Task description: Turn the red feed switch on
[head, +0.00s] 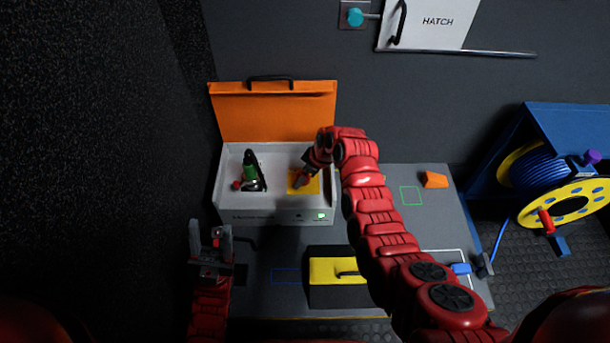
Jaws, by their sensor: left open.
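A white case (272,216) with a raised orange lid (273,112) stands on the grey worktop. Inside, at its left, is a black and green part (250,172) with a small red piece (237,185) beside it. I cannot tell for sure which part is the red feed switch. A yellow patch (311,185) lies in the right of the case. My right gripper (302,180) reaches down over this patch and hides part of it; its fingers are too small to read. My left gripper (210,240) is open and empty, in front of the case's left end.
A black box with a yellow top (335,271) stands in front of the case. An orange block (434,180) and a blue piece (460,269) are right of my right arm. A cable reel (565,205) stands at the right. A dark wall closes the left side.

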